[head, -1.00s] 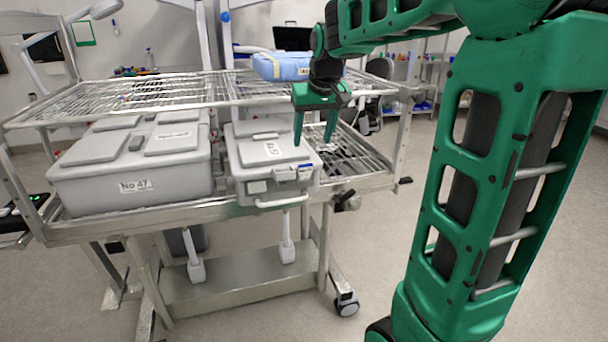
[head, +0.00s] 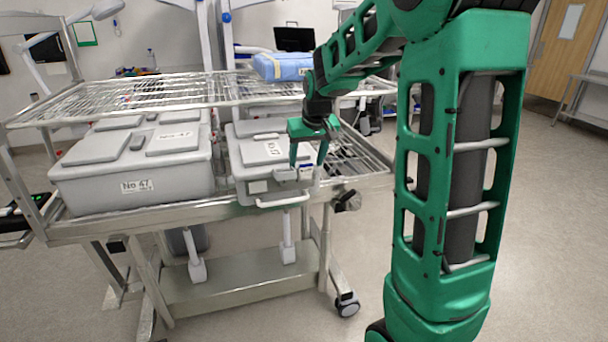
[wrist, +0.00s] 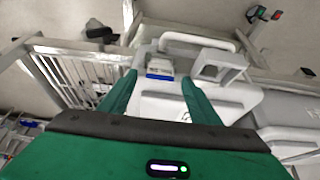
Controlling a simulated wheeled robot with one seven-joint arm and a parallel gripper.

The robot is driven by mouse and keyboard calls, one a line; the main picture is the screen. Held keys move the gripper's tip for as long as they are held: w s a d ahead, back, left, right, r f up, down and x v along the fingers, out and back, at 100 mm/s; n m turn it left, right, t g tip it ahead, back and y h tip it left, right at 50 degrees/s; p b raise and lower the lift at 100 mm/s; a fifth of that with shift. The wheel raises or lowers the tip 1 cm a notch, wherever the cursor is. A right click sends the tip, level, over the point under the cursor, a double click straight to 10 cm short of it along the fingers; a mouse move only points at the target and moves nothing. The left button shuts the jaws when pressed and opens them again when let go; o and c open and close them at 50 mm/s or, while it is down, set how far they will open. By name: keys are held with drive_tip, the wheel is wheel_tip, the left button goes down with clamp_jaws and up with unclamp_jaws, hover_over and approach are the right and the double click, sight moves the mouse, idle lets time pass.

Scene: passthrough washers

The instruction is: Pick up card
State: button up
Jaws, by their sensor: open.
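The card (wrist: 160,70), white with a blue band, sits in a holder on the front of the smaller grey case (wrist: 165,106) in the wrist view. In the head view the card (head: 306,173) shows small at the front right of that case (head: 240,160), partly hidden by my gripper. My gripper (head: 307,165) is open and empty, pointing down just above the case's front right. In the wrist view my gripper's two fingers (wrist: 158,79) lie either side of the card's line, apart from each other. I cannot tell whether they touch anything.
A larger grey case (head: 130,165) labelled No 47 stands to the left on the same metal cart. A wire shelf (head: 150,90) lies above, with a blue wrapped pack (head: 280,66) on it. The case's handle (head: 282,200) juts out in front.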

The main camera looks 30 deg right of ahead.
drive_tip(key=shift+s+f, duration=0.1)
drive_tip(key=shift+f, duration=0.25)
drive_tip(key=shift+c, duration=0.6)
drive_tip(key=shift+f, duration=0.1)
drive_tip(key=c, duration=1)
drive_tip(key=shift+s, duration=0.1)
drive_tip(key=shift+w+r, duration=0.25)
drive_tip(key=shift+r, duration=0.45)
drive_tip(key=s+a+r, duration=0.3)
drive_tip(key=a+r, duration=0.7)
drive_tip(key=a, duration=0.1)
drive_tip(key=shift+s, duration=0.25)
